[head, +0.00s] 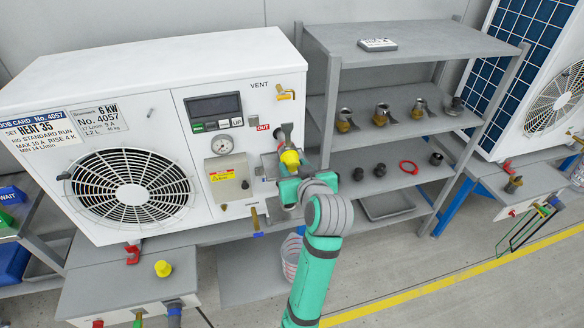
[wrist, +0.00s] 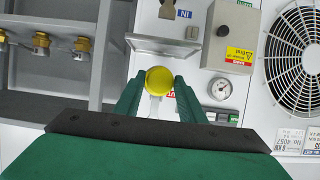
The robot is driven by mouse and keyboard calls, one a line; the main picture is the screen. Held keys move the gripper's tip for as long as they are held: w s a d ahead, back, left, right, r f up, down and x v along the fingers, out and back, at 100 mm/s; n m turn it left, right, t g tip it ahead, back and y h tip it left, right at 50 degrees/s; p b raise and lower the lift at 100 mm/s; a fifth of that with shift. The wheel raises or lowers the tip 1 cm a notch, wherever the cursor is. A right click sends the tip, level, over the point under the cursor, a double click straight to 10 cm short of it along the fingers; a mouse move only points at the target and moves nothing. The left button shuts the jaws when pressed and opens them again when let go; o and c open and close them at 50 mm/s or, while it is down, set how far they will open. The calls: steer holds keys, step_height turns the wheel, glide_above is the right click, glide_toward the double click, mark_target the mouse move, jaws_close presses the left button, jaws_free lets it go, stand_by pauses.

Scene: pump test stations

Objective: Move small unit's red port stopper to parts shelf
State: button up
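A white unit marked 6 kW (head: 150,75) stands on a bench at the left. Its red OUT label (head: 263,127) is beside a port on the right part of its front. A yellow stopper (head: 290,158) is at that port, and it shows in the wrist view (wrist: 159,80). I see no red stopper there. My gripper (wrist: 160,88) has its fingers on both sides of the yellow stopper, with no clear gap, and looks shut on it. Whether the stopper is seated in the port is hidden. The grey parts shelf (head: 425,42) stands right of the unit.
The shelf's middle board holds several brass fittings (head: 382,112); the lower board holds dark fittings and a red ring (head: 408,167). A bucket (head: 291,256) stands under the unit. A second unit (head: 555,100) is at right.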

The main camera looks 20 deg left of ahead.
mark_target(293, 171)
steer(key=shift+s+d, duration=0.55)
steer(key=shift+s, duration=0.25)
steer(key=shift+s+d, duration=0.5)
steer(key=shift+s, duration=0.25)
stand_by(0.8)
steer(key=shift+s+d, duration=0.75)
steer(key=shift+s, duration=0.35)
